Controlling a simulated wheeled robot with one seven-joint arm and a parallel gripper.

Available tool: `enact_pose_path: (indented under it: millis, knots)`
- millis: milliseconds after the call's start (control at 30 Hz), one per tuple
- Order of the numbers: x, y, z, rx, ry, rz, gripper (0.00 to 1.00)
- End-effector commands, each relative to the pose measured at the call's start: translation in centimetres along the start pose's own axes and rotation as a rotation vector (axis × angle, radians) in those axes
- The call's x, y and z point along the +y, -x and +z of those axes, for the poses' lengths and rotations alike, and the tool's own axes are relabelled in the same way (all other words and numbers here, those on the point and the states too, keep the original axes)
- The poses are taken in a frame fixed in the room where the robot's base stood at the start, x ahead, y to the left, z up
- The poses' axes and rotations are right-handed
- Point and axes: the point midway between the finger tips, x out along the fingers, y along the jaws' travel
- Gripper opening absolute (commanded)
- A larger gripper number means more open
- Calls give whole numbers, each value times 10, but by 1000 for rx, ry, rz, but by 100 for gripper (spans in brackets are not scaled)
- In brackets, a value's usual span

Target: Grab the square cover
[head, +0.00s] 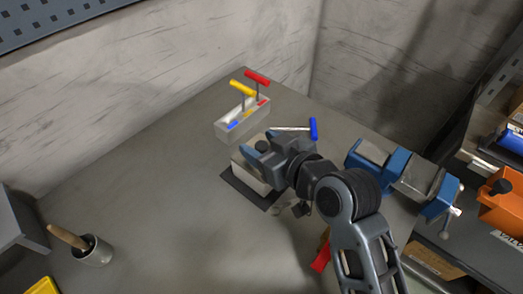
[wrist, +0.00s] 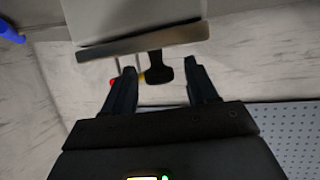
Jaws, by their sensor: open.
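The square cover (wrist: 140,41) is a flat plate with a tan edge and a black knob (wrist: 158,68), seen in the wrist view on top of a pale box (wrist: 130,15). In the head view the box (head: 247,172) stands on a dark mat (head: 238,188), and my arm hides part of the cover. My gripper (head: 264,149) is at the cover with its fingers apart. In the wrist view my gripper (wrist: 160,67) has one finger on each side of the knob, with gaps visible; no firm hold shows.
A pale holder (head: 230,130) with yellow and red T-handles stands behind. A blue T-handle (head: 313,128) is behind my gripper. A blue vise (head: 395,175) is at right, near shelves with an orange bin (head: 505,212). A cup (head: 95,252) stands at left. The left-middle tabletop is clear.

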Motion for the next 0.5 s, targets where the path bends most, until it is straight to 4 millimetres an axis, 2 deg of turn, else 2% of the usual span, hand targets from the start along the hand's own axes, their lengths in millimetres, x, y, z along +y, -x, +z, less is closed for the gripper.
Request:
enact_pose_path:
  millis: [300,500]
  knots:
    - [0,-5,0,0,0,0,57]
    - [0,-5,0,0,0,0,38]
